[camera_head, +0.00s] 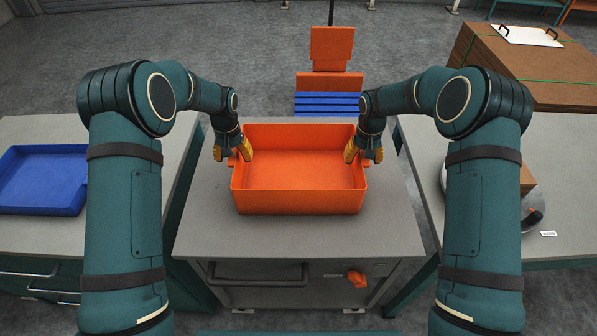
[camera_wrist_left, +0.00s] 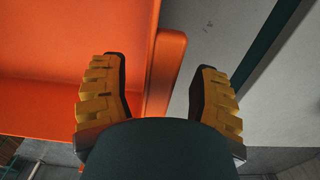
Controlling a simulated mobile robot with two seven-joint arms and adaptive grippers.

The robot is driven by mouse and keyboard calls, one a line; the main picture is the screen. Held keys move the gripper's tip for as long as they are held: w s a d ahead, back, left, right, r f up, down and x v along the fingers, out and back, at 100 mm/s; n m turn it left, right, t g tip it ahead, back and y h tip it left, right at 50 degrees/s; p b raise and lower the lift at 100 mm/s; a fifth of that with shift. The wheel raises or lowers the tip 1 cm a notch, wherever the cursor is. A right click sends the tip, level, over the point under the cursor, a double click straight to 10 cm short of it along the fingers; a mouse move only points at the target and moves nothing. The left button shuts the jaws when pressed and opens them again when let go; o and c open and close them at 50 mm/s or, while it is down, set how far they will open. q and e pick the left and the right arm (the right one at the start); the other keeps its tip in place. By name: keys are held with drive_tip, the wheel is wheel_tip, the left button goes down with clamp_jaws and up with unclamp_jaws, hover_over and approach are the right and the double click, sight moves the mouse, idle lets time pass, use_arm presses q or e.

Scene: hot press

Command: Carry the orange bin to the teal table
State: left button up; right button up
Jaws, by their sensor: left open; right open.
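The orange bin (camera_head: 300,203) is empty and sits upright on the grey top of a cabinet (camera_head: 320,236) in the middle. My left gripper (camera_head: 236,152) is at the bin's left side. In the left wrist view its yellow fingers (camera_wrist_left: 158,95) stand apart, one over the bin's inside and one outside, with the orange rim and handle (camera_wrist_left: 165,70) between them. My right gripper (camera_head: 363,152) is at the bin's right side with its fingers apart; whether they touch the bin is hard to tell. Which table is the teal one is not clear; side tables with teal frames stand left and right.
A blue tray (camera_head: 45,180) lies on the left table (camera_head: 110,128). The right table (camera_head: 415,130) holds a round metal plate and a small brown box, partly behind my right arm. Stacked brown boards (camera_head: 535,70) stand at the back right. An orange and blue stand (camera_head: 330,82) is behind the bin.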

use_arm(q)
clamp_jaws()
use_arm(e)
clamp_jaws()
use_arm(q)
drive_tip(key=shift+r, duration=0.2)
use_arm(e)
drive_tip(key=shift+r, duration=0.25)
